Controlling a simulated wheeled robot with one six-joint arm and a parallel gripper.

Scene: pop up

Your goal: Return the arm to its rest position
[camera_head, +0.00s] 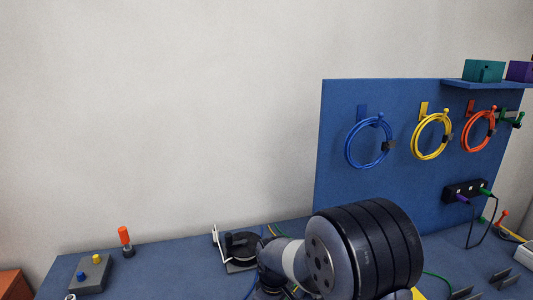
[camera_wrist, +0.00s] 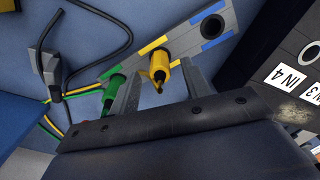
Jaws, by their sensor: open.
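My arm (camera_head: 365,250) shows at the lower middle of the head view, above the blue bench, with its large black joint in front. My gripper is out of sight in that view. In the wrist view my gripper (camera_wrist: 161,80) is open, with its two grey fingers apart. A yellow plug (camera_wrist: 160,66) at a grey strip (camera_wrist: 135,60) shows in the gap between the fingers. It looks free of both fingers, though its depth relative to them is hard to judge. A green plug (camera_wrist: 113,88) is just left of the left finger.
The blue bench (camera_head: 170,272) carries a button box (camera_head: 90,273) at left. A blue pegboard (camera_head: 338,115) at right holds blue (camera_head: 350,152), yellow (camera_head: 417,146) and orange (camera_head: 467,135) cable coils. A black cable (camera_wrist: 100,12) and a labelled box (camera_wrist: 290,75) flank the strip. The wall side above the bench is clear.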

